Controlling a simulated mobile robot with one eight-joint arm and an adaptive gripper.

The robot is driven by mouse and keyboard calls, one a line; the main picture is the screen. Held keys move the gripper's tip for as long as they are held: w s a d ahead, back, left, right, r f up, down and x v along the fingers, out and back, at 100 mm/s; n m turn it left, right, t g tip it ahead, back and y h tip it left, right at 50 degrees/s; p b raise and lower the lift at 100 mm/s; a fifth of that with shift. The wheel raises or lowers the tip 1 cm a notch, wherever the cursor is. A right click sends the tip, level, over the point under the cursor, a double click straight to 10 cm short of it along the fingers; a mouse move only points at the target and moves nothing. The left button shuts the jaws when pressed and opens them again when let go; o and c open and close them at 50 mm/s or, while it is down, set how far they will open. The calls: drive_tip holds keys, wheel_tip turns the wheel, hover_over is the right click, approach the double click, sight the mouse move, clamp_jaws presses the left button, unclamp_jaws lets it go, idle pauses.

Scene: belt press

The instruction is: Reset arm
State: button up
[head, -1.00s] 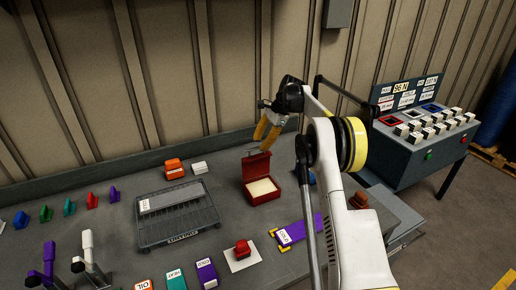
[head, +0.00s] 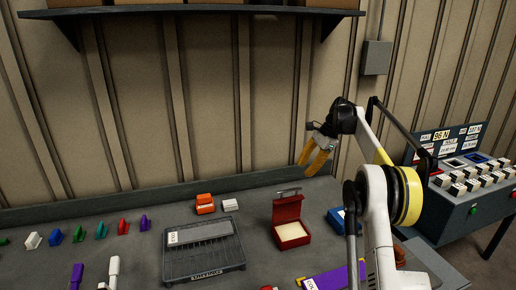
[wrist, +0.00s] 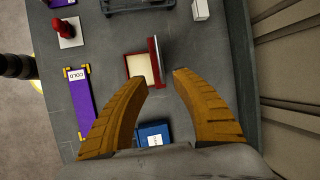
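My gripper (head: 318,157) is raised above the back of the bench, close to the corrugated wall. In the wrist view its two orange-brown fingers (wrist: 163,80) are spread apart with nothing between them. Below it on the bench stands an open red box (head: 290,222) with a pale inside. The red box also shows in the wrist view (wrist: 152,63), beyond the fingertips. My white and yellow arm covers part of the bench on the right.
A blue box (head: 343,222) stands right of the red box. A grey tray (head: 203,262), an orange block (head: 205,204) and a white block (head: 230,205) are to the left. A control console (head: 470,195) stands at the right. A shelf (head: 190,13) hangs on the wall above.

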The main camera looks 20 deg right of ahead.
drive_tip(key=s+a+r+n+t+h+b, duration=0.1)
drive_tip(key=s+a+r+n+h+b, duration=0.2)
drive_tip(key=s+a, duration=0.5)
drive_tip(key=s+a+r+n+t+b, duration=0.1)
drive_tip(key=s+a+r+n+b, duration=0.3)
drive_tip(key=s+a, duration=0.4)
drive_tip(key=s+a+f+n+t+b, duration=0.1)
drive_tip(key=s+f+n, duration=0.4)
drive_tip(key=s, duration=0.8)
drive_tip(key=s+a+f+n+t+h+b, duration=0.1)
drive_tip(key=s+a+f+n, duration=0.3)
drive_tip(key=s+f, duration=0.6)
drive_tip(key=s+n+t+b, duration=0.1)
drive_tip(key=s, duration=0.2)
drive_tip(key=shift+a+f+h, duration=0.2)
drive_tip(key=shift+f+h, duration=0.1)
drive_tip(key=shift+f, duration=0.05)
